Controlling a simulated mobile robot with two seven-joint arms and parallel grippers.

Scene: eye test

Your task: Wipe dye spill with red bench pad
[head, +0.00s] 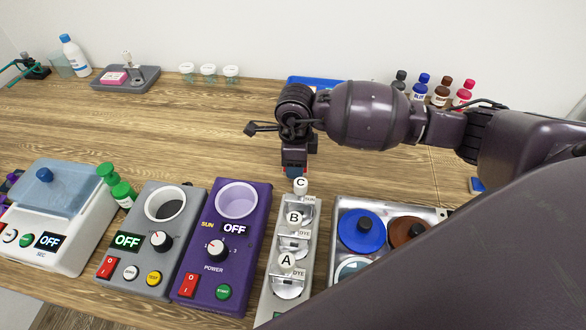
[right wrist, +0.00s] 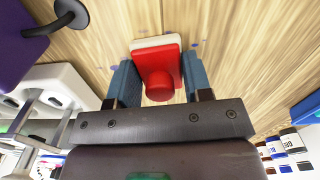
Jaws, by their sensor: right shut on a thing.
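My right gripper (head: 295,172) points down over the wooden table, behind the dye dispenser row. In the right wrist view its two blue fingers (right wrist: 160,88) are closed on the red bench pad (right wrist: 157,62), around its round red grip. The pad has a pale layer along its far edge. I cannot tell whether it touches the table. Small bluish dye spots (right wrist: 195,43) show on the wood around the pad. In the head view the gripper hides most of the pad and the spill. My left gripper is not in view.
Close in front stand the dispenser row (head: 292,240) marked A, B, C, a purple device (head: 225,270), a grey device (head: 150,255) and a metal tray (head: 345,208) with coloured discs. A blue tray (head: 300,80) and dye bottles (head: 441,92) are behind. The table's left middle is clear.

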